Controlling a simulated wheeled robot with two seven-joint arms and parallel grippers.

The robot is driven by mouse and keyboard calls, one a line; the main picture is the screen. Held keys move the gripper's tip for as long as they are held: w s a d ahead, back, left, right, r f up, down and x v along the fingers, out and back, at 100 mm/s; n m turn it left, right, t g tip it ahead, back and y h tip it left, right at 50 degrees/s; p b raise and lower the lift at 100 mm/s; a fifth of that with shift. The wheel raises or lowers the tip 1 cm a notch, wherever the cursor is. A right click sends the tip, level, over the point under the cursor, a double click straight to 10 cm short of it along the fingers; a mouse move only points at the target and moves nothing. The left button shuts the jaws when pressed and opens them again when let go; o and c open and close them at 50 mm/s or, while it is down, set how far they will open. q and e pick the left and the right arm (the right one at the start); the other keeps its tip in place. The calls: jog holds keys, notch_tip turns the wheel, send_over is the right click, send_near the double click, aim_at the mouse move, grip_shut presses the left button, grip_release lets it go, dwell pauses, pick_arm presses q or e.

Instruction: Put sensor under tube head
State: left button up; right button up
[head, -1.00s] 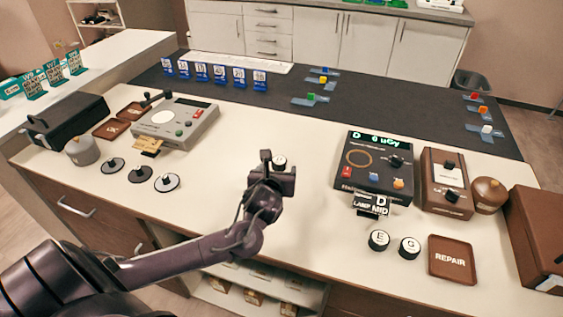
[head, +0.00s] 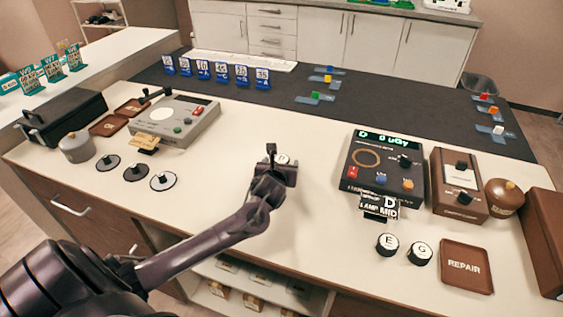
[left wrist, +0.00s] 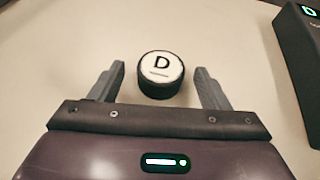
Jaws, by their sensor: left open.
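A round black puck with a white top lettered D (left wrist: 161,75) stands on the pale counter. My left gripper (left wrist: 160,72) is open around it, one finger on each side, with gaps visible. In the head view the left gripper (head: 281,160) largely hides this puck. Similar pucks E (head: 388,243) and G (head: 419,252) stand to the right. The dark meter box (head: 385,165) shows a green D readout and has a "D LAMP MID" sign (head: 379,206) in front. No part is clearly recognisable as the tube head. My right gripper is out of view.
A grey console (head: 173,121) stands at left, with three dark-rimmed discs (head: 135,172) in front. A brown control box (head: 459,183), round brown pot (head: 503,197) and REPAIR tray (head: 466,266) are at right. Blue number cards (head: 217,73) stand behind. The counter between console and meter is mostly clear.

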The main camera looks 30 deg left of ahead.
pick_arm(q)
jog(key=shift+w+a+f, duration=0.1)
jog(key=shift+w+f, duration=0.1)
jog(key=shift+w, duration=0.1)
jog(key=shift+c, duration=0.4)
jog(key=c, duration=1)
jog(key=shift+r, duration=0.1)
jog(key=shift+c, duration=0.2)
